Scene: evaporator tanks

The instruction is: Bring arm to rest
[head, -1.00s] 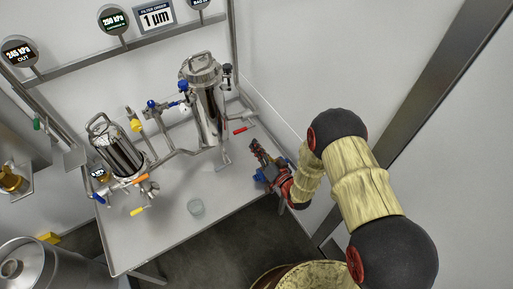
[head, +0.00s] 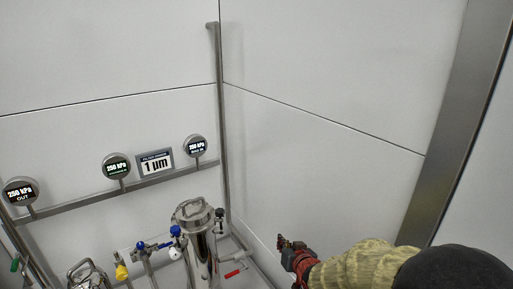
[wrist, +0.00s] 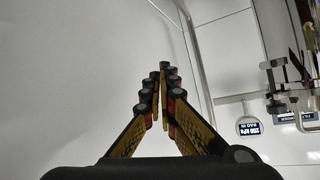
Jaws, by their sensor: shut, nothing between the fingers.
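My gripper (head: 284,243) shows at the lower right of the head view, at the end of my sleeved arm, in front of the right wall. In the wrist view my gripper (wrist: 164,72) has its two yellow-and-black fingers together at the tips, with nothing between them. It is right of the tall steel filter housing (head: 199,245) and apart from it. The rest of my arm runs off the lower right edge of the head view.
Round gauges, one being the left gauge (head: 20,191), and a 1 µm sign (head: 155,163) sit on a rail. A red-handled valve (head: 233,272) is below my gripper's left. A steel post (head: 220,120) stands in the corner. The right wall (head: 310,170) is bare.

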